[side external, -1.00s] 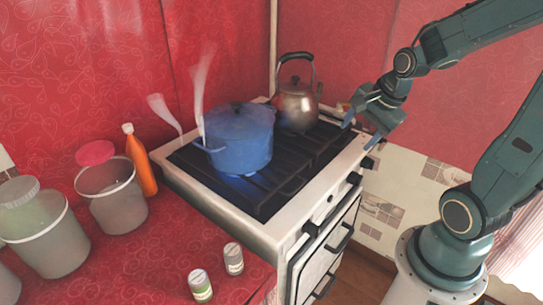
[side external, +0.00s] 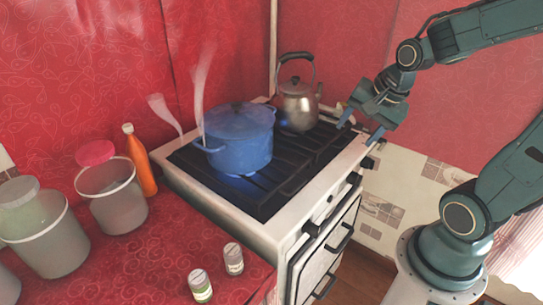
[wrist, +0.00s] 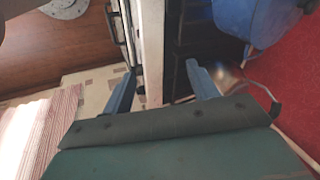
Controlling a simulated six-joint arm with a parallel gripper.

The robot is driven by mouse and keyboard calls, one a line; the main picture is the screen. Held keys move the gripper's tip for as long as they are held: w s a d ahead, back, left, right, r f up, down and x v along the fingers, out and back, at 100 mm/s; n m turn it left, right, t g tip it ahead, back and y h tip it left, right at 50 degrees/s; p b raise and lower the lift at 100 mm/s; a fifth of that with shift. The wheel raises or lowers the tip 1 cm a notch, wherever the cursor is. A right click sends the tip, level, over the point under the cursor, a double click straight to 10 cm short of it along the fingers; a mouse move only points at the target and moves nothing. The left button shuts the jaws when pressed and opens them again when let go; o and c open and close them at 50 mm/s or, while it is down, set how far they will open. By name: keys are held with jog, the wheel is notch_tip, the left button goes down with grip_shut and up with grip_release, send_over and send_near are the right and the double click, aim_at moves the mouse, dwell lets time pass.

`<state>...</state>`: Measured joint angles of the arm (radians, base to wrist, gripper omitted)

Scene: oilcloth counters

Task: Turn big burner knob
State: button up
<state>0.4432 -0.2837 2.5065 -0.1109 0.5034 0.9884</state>
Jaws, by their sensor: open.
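The white stove (side external: 290,226) has dark knobs along its front edge. One dark knob (side external: 367,163) shows near the right end, and another (side external: 354,178) is nearer the camera. I cannot tell which is the big burner knob. My gripper (side external: 357,134) is open and empty above the right end of the stove's front edge, apart from the knobs. In the wrist view, the two blue fingers (wrist: 160,68) are spread on either side of the pale stove edge (wrist: 151,50). No knob is clear between them there.
A steaming blue pot (side external: 240,140) sits over a blue flame. A metal kettle (side external: 297,105) stands behind it, close to my gripper. Jars, an orange bottle (side external: 141,162) and small shakers (side external: 233,258) stand on the red counter. Open space lies before the stove.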

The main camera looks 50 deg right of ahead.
jog(key=d+f+m, duration=0.7)
jog(key=d+m, duration=0.2)
jog(key=m, duration=0.1)
jog(key=m+y, duration=0.1)
jog(key=m, duration=0.9)
send_near(358, 177)
jog(key=v, duration=0.4)
jog(key=shift+w+f, duration=0.15)
jog(key=shift+f, duration=0.1)
jog(key=shift+w+f, duration=0.1)
jog(key=shift+f, duration=0.05)
jog(key=shift+x, duration=6.65)
jog(key=c, duration=1)
